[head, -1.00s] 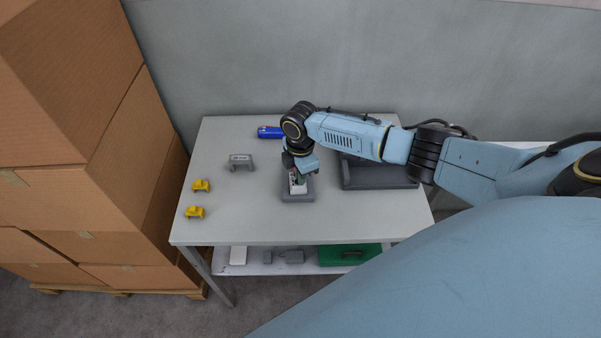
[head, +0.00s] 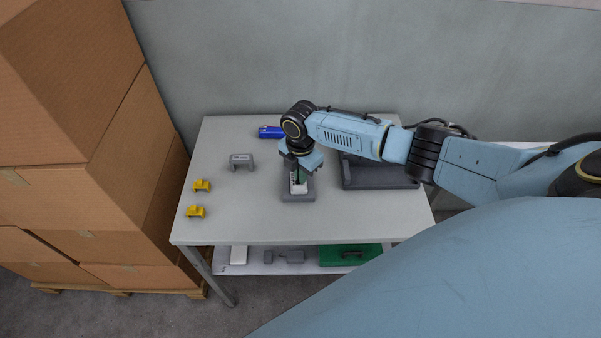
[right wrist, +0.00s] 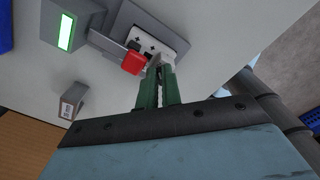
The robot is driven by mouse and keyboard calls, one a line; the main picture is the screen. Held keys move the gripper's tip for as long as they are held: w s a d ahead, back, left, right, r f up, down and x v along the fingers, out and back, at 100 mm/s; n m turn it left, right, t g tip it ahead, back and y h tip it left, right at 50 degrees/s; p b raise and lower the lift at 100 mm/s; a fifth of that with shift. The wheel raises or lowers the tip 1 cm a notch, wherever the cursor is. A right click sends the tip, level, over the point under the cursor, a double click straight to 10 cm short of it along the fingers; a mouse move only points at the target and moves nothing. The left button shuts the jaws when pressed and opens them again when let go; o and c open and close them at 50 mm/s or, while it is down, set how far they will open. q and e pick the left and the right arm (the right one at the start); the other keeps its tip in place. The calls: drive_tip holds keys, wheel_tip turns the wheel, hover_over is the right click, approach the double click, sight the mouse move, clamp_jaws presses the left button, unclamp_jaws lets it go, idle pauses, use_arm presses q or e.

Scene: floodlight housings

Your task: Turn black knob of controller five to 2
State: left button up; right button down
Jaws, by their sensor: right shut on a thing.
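The white controller (head: 299,188) sits in a grey holder (head: 298,198) near the middle of the table. In the right wrist view the controller (right wrist: 157,44) shows a white face with small dark marks. My right gripper (head: 297,174) is above the controller's far part, pointing down. In the right wrist view my right gripper's green fingers (right wrist: 158,72) are close together at the controller, shut on its black knob, which they mostly hide. I cannot read the knob's setting or the controller's number. A red block (right wrist: 133,62) shows beside the fingertips. My left gripper is not in view.
A dark grey tray (head: 380,184) lies right of the controller. A grey labelled block (head: 242,162), two yellow parts (head: 202,185) and a blue item (head: 270,132) lie left and behind. A box with a lit green panel (right wrist: 66,31) shows in the wrist view. Cardboard boxes (head: 110,190) stand left.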

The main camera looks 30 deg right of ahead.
drive_tip(key=c, duration=1.6)
unclamp_jaws()
drive_tip(key=shift+o, duration=0.2)
drive_tip(key=shift+r, duration=0.1)
